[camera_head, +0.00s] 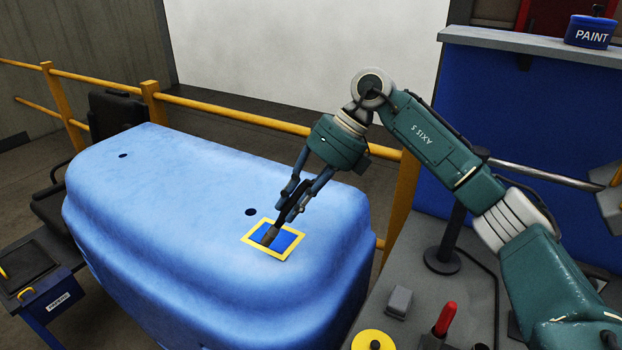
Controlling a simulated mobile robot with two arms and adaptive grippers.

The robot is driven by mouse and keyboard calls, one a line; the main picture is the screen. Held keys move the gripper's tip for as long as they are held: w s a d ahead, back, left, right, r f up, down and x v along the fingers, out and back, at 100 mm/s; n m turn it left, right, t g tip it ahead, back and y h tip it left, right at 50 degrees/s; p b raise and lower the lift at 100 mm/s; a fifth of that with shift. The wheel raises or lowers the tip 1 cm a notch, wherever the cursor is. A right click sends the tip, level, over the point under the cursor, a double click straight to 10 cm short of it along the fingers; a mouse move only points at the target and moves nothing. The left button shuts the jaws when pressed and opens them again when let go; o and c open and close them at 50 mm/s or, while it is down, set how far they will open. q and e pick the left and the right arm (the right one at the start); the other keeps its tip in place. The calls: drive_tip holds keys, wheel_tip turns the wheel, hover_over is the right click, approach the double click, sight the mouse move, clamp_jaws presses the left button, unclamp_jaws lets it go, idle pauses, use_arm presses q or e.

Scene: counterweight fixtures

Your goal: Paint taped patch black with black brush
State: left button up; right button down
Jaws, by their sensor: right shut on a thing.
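The taped patch (284,241) is a darker blue rectangle framed by yellow tape (290,251). It lies on the top of a large light-blue counterweight (190,200), near its right front part. My right gripper (286,208) is shut on a dark brush (270,234) just above the patch. The brush points down and to the left, and its tip is over or on the patch; I cannot tell if it touches. The visible part of the patch is blue. My left gripper is out of view.
A paint can (590,32) stands on a blue-backed shelf at the upper right. A grey bench (425,295) at the lower right holds a yellow tape roll (360,341), a red-handled tool (446,318) and a grey block (399,301). Yellow railings (230,118) run behind the counterweight.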

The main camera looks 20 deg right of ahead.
wheel_tip(320, 180, up, 2)
drive_tip(key=shift+s+d+r+p, duration=0.1)
drive_tip(key=shift+p, duration=0.4)
drive_tip(key=shift+r, duration=0.3)
drive_tip(key=shift+w+r+p, duration=0.2)
drive_tip(key=shift+r+p, duration=0.4)
drive_tip(key=shift+p, duration=0.1)
drive_tip(key=shift+r, duration=0.15)
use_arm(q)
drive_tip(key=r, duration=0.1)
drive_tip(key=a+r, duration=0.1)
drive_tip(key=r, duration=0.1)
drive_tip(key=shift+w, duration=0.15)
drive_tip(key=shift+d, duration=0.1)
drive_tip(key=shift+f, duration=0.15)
use_arm(e)
drive_tip(key=shift+a+r, duration=0.1)
drive_tip(key=shift+a, duration=0.1)
